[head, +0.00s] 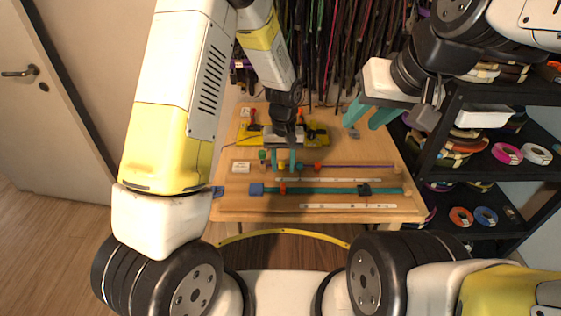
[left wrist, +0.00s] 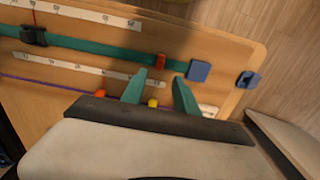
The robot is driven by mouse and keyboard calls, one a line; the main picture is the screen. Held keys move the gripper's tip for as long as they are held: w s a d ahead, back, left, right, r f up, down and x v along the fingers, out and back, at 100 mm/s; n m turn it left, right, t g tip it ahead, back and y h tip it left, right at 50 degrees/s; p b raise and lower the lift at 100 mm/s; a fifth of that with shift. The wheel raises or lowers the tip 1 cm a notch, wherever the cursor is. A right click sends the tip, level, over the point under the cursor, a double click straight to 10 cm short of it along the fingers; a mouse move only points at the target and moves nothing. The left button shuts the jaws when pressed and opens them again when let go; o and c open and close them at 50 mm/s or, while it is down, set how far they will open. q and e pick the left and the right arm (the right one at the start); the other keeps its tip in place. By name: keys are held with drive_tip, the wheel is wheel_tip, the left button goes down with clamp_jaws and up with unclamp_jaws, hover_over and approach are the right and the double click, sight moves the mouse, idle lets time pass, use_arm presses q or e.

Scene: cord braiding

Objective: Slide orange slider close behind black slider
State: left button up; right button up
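The orange slider (head: 282,188) sits on the teal strap (head: 325,190), near the blue block (head: 256,189) at its left end. The black slider (head: 364,189) is on the same strap, well to the right. In the left wrist view the orange slider (left wrist: 160,60) lies just beyond my fingertips, and the black slider (left wrist: 33,36) is at the far left. My left gripper (head: 285,160) is open above the board, over the beaded cord behind the strap; it also shows in the left wrist view (left wrist: 158,88). My right gripper (head: 369,115) is open and empty, raised at the back right.
A purple cord (head: 355,166) with several coloured beads runs behind the strap. White rulers (head: 347,206) lie along the wooden board (head: 232,208). A yellow-and-black fixture (head: 316,134) stands at the back. A black shelf (head: 440,170) with tape rolls is on the right.

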sight(283, 184)
use_arm(q)
wheel_tip(283, 184, down, 8)
drive_tip(key=shift+r, duration=0.2)
clamp_jaws()
idle(1.5)
